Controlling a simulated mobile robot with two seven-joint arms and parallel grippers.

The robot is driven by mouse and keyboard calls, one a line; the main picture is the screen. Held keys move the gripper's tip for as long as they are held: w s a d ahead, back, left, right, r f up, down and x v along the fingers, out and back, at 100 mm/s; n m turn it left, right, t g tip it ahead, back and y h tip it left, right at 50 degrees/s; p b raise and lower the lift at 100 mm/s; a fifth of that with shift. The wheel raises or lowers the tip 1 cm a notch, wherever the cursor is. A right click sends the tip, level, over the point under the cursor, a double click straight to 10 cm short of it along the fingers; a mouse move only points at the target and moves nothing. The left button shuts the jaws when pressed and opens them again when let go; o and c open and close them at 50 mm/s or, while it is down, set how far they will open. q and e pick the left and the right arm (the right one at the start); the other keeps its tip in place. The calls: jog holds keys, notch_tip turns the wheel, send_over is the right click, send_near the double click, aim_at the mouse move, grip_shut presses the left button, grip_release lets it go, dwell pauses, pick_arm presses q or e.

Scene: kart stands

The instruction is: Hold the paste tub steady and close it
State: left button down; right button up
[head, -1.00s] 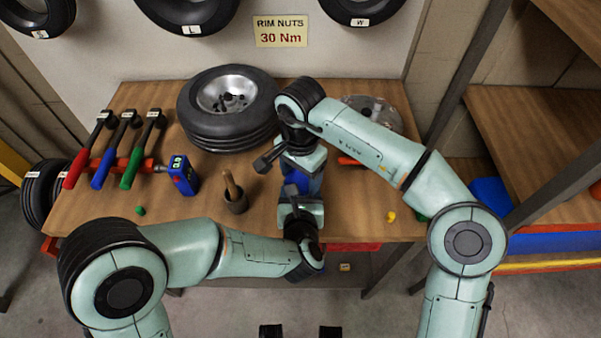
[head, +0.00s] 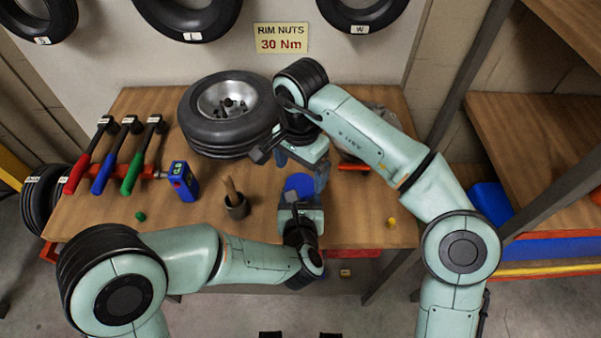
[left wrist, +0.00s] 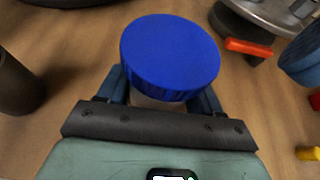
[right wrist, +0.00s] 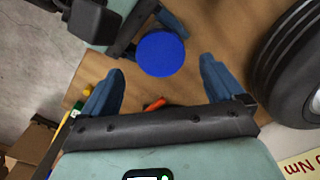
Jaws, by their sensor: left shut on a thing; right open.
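The paste tub (left wrist: 150,101) stands on the bench with a round blue lid (left wrist: 170,52) on top. I cannot tell how tightly the lid sits. The lid also shows in the head view (head: 298,184) and between my right fingers in the right wrist view (right wrist: 161,54). My left gripper (head: 298,199) is shut around the tub's body, below the lid. Most of the tub's body is hidden by the lid and left fingers.
A wheel (head: 228,112) lies at the back of the bench. An orange-handled tool (head: 352,167) lies behind right. The bench's front edge is close.

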aim_at(301, 185)
jog(key=shift+c, duration=0.4)
jog(key=shift+a+r+n, duration=0.1)
jog(key=shift+r+n, duration=0.3)
notch_tip(301, 185, up, 3)
jog(key=n, duration=0.2)
jog(key=shift+f+n, duration=0.2)
jog(key=shift+n, duration=0.1)
jog(key=shift+f, duration=4)
